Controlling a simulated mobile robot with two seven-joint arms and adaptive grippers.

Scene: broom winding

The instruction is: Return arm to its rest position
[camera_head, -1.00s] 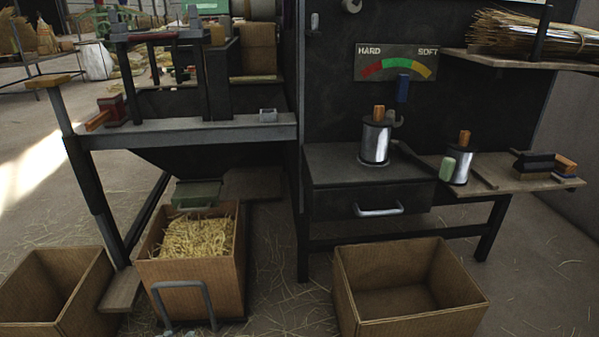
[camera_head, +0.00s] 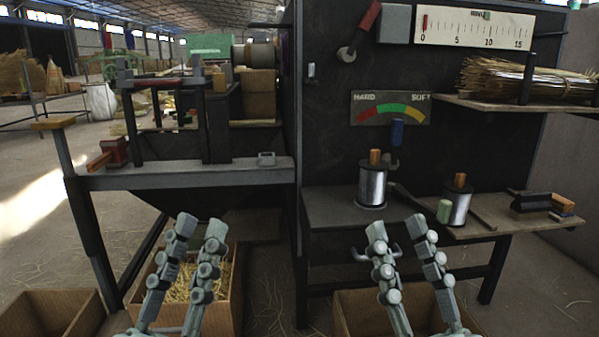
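My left gripper (camera_head: 198,222) is low in the view, in front of the straw-filled box. My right gripper (camera_head: 396,224) is low in the view, in front of the drawer unit and the empty box. Its two fingers are also spread, with nothing between them. Neither gripper appears to touch anything. The fingers hide part of the straw box, the drawer front and its handle.
A wire spool (camera_head: 372,187) stands on the drawer unit, and another spool (camera_head: 457,206) on the side shelf (camera_head: 500,226). Boxes stand on the floor: one with straw (camera_head: 236,290), an empty one (camera_head: 345,312) and one at left (camera_head: 88,312). A straw bundle (camera_head: 500,80) lies on the upper shelf.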

